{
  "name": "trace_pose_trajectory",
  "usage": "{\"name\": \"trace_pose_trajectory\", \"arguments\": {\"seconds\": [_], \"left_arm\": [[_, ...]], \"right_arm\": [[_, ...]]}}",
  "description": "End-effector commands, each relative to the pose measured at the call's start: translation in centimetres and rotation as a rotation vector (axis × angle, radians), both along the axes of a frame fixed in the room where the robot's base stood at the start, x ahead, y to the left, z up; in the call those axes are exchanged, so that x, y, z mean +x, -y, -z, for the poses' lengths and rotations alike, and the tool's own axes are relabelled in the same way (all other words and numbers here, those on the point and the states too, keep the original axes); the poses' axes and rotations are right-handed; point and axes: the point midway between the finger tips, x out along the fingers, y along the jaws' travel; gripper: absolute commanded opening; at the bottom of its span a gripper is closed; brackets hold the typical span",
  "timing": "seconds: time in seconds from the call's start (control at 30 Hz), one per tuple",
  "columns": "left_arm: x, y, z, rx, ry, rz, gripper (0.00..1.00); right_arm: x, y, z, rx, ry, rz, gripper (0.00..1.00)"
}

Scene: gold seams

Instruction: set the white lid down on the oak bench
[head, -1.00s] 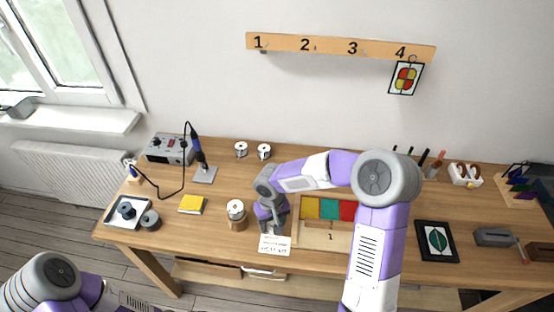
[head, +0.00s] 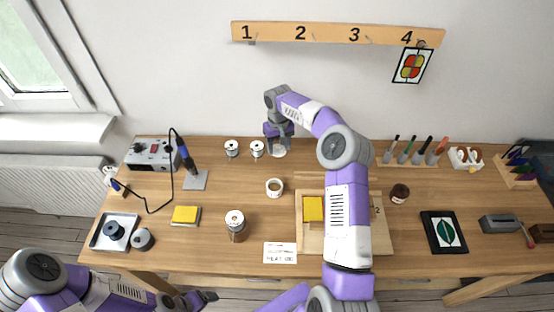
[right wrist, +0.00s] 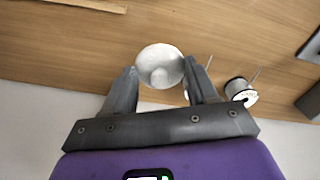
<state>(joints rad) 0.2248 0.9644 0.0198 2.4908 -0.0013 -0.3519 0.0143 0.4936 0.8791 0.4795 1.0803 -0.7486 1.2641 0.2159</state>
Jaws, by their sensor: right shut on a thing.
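The white lid (head: 279,152) is round and pale with a raised knob. It is at the back of the oak bench (head: 330,170), right of two small spools. My right gripper (head: 279,141) is shut on it. In the right wrist view the lid (right wrist: 160,62) sits between the two fingertips (right wrist: 160,78), over bare wood. I cannot tell whether it touches the bench. My left gripper (head: 200,298) is low in the head view, in front of the bench; its jaw opening is unclear.
Two spools (head: 257,149) stand just left of the lid; one also shows in the right wrist view (right wrist: 240,90). My right arm crosses a wooden board (head: 312,238). Bare wood lies around the lid.

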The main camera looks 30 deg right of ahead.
Motion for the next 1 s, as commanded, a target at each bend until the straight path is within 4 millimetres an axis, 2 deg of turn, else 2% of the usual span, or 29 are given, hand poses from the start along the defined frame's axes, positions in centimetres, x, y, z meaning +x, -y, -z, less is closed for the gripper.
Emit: {"name": "trace_pose_trajectory", "arguments": {"seconds": [0.03,0.1,0.5,0.9,0.93,1.0], "left_arm": [[0.0,0.0,0.2,0.000,0.000,0.000,0.80],[0.0,0.0,0.3,0.000,0.000,0.000,0.80],[0.0,0.0,0.7,0.000,0.000,0.000,0.80],[0.0,0.0,1.0,0.000,0.000,0.000,0.80],[0.0,0.0,1.0,0.000,0.000,0.000,0.80],[0.0,0.0,0.9,0.000,0.000,0.000,0.80]], "right_arm": [[-0.1,0.0,1.3,0.002,-0.004,0.000,0.29],[-0.1,0.0,2.6,0.003,-0.004,0.000,0.29],[0.0,0.0,7.3,0.001,-0.001,0.000,0.29],[0.0,-0.1,7.9,0.000,0.002,0.000,0.29],[0.0,-0.1,7.8,0.000,0.002,0.000,0.62],[0.0,-0.1,7.7,0.000,0.002,0.000,0.73]]}}
